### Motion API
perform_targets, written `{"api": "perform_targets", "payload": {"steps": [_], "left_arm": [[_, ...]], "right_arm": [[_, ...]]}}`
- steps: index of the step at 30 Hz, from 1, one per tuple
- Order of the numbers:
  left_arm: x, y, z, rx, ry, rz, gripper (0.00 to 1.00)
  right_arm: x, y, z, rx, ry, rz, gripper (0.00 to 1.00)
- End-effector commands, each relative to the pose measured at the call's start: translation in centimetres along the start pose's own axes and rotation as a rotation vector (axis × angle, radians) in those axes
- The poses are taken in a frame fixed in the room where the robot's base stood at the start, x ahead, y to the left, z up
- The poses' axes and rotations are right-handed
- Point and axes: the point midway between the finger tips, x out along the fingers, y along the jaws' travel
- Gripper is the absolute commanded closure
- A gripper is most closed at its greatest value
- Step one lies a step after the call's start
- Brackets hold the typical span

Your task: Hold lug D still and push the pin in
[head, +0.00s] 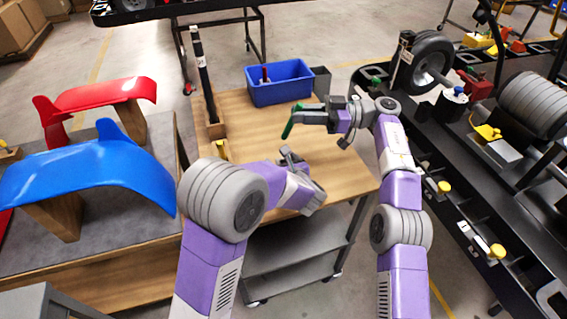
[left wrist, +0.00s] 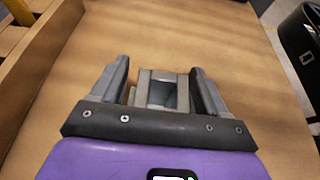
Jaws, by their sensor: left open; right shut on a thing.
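My left gripper (head: 291,155) is open, low over the wooden table. In the left wrist view its two fingers (left wrist: 161,75) stand apart on either side of a grey forked metal piece (left wrist: 162,92), which looks like the lug. I cannot read a letter on it, and contact with the fingers is not clear. In the head view my left gripper hides it. My right gripper (head: 309,117) is shut on a green stick-like piece (head: 291,122), seemingly the pin, held tilted above the table, beyond my left gripper. The pin's lower end is apart from the lug.
A blue bin (head: 280,92) with a red-topped item stands at the table's back, beside a dark bin (head: 320,80). A wooden rail with a black post (head: 200,72) lines the left edge. A black cart with a wheel (head: 424,63) stands right; blue (head: 90,168) and red (head: 100,94) fenders left.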

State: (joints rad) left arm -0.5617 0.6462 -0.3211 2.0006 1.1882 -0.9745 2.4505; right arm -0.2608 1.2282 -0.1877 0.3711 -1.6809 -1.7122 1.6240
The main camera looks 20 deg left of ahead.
Motion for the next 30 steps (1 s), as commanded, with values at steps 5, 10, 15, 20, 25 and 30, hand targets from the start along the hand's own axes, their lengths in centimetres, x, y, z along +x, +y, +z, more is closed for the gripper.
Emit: {"api": "perform_targets", "payload": {"steps": [5, 10, 15, 20, 25, 30], "left_arm": [[0.0, 0.0, 0.0, 0.000, 0.000, 0.000, 0.39], [0.0, 0.0, 0.0, 0.001, 0.000, 0.000, 0.65], [-0.1, 0.0, 0.0, 0.001, 0.000, 0.000, 0.91], [-0.1, 0.0, 0.0, 0.001, 0.000, 0.000, 0.93], [-0.1, 0.0, 0.0, 0.001, 0.000, -0.001, 0.93], [-0.1, 0.0, 0.0, 0.001, 0.000, -0.001, 0.93]], "right_arm": [[0.0, 0.0, -0.1, -0.001, 0.001, 0.000, 1.00], [0.0, 0.0, -0.1, -0.001, 0.001, 0.000, 1.00], [0.0, 0.0, -0.1, -0.001, 0.001, 0.000, 1.00], [0.4, 0.0, 0.5, 0.000, -0.036, -0.002, 1.00], [1.9, -0.1, 2.9, 0.001, -0.203, -0.002, 1.00], [2.5, 0.0, 4.7, -0.002, -0.334, 0.001, 1.00]]}}
